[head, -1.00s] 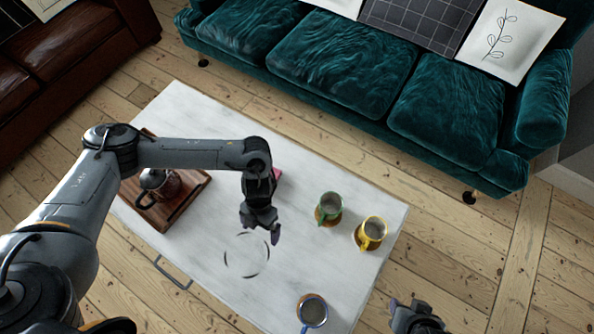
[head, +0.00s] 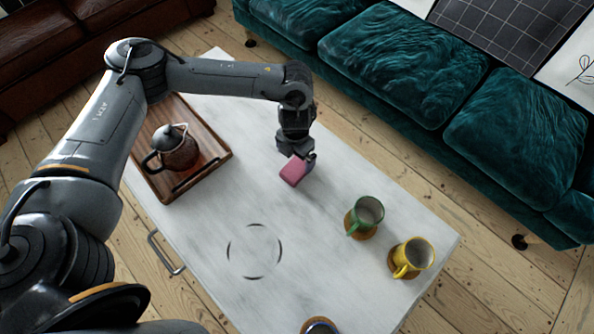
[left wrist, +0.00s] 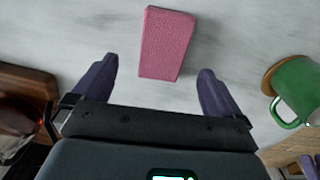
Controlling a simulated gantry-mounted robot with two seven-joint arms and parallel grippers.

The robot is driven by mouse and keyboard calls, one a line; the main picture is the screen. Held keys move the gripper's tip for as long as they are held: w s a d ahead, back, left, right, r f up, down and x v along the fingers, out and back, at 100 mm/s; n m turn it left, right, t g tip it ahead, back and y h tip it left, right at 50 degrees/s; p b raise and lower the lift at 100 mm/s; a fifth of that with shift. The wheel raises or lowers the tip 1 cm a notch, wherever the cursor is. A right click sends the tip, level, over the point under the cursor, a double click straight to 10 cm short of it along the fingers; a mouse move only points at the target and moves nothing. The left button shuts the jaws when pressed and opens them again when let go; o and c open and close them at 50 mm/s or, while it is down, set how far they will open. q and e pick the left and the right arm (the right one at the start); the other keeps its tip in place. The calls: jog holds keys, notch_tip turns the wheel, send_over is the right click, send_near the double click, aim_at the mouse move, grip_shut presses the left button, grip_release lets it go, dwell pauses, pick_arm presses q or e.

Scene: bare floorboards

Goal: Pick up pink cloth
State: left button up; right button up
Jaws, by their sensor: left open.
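The pink cloth (head: 293,171) looks like a small folded block lying on the white table. In the left wrist view the pink cloth (left wrist: 166,43) lies ahead of my fingers, roughly centred between their lines. My left gripper (head: 309,163) is over the table right at the cloth and hides part of it in the head view. In the left wrist view my left gripper (left wrist: 158,82) is open, its two dark fingers spread wide, with nothing held.
The white table (head: 215,225) has a circle marking. A wooden tray (head: 216,149) with a teapot (head: 176,150) stands at left. A green mug (head: 365,214) and yellow mug (head: 413,257) sit on coasters at right. Another mug (head: 320,326) is at the bottom edge. A teal sofa (head: 405,60) stands behind.

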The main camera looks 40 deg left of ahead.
aim_at(297, 167)
pick_arm(q)
jog(key=shift+f, duration=0.85)
jog(key=shift+f+b, duration=0.4)
jog(key=shift+b, duration=0.2)
jog(key=f+b, duration=0.1)
jog(key=f, duration=0.1)
jog(key=f+b, duration=0.2)
jog(key=shift+w+d+f, duration=0.1)
jog(key=shift+d+f, duration=0.05)
jog(key=shift+d, duration=0.05)
jog(key=shift+c, duration=0.3)
jog(key=c, duration=1)
